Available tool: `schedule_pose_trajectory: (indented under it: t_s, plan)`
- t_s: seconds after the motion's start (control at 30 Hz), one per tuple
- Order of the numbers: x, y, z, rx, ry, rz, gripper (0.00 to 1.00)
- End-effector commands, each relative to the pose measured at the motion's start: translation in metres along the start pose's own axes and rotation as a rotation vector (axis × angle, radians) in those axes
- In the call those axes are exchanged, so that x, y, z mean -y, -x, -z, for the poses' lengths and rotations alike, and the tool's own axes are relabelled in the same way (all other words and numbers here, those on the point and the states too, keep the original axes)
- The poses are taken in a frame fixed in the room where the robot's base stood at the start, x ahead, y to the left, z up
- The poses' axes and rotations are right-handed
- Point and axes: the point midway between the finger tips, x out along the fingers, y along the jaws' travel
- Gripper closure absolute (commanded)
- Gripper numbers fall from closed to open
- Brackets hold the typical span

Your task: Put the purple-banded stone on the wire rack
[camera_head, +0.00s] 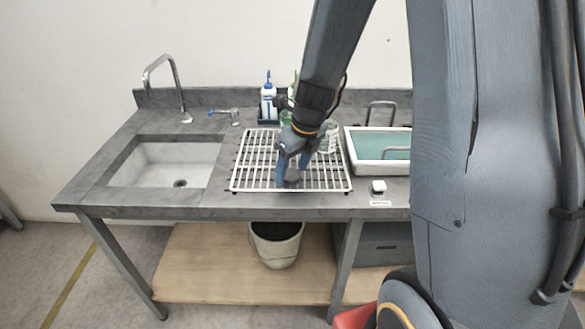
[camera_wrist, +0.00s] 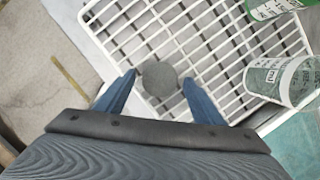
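A round grey stone (camera_wrist: 159,79) is between my gripper's two blue fingers in the wrist view, over the white wire rack (camera_wrist: 205,20). No purple band shows on its visible face. My gripper (camera_wrist: 160,80) is open, with a narrow gap on each side of the stone. In the head view my gripper (camera_head: 293,172) points down at the front middle of the wire rack (camera_head: 245,172), with the grey stone (camera_head: 292,177) low between the fingers. The stone appears to rest on the rack; exact contact is hard to tell.
Printed cups (camera_wrist: 280,80) stand at the rack's right back, close to my gripper. A white tray with a teal inside (camera_head: 362,167) is right of the rack. A sink (camera_head: 165,165) is to the left. A blue-and-white bottle (camera_head: 268,103) stands behind.

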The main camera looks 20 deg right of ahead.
Motion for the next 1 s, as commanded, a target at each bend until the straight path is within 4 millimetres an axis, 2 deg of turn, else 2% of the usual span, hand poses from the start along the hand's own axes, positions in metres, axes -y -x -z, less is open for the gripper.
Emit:
schedule_pose_trajectory:
  t_s: [0.27,0.43,0.8,1.0]
  plan:
    - [0.0,0.001,0.0,0.0,0.0,0.0,0.38]
    - [0.001,0.012,-0.002,0.003,-0.001,0.002,0.38]
    - [0.001,0.078,-0.001,0.004,0.001,0.003,0.38]
    - [0.001,0.107,-0.002,0.003,0.0,0.002,0.38]
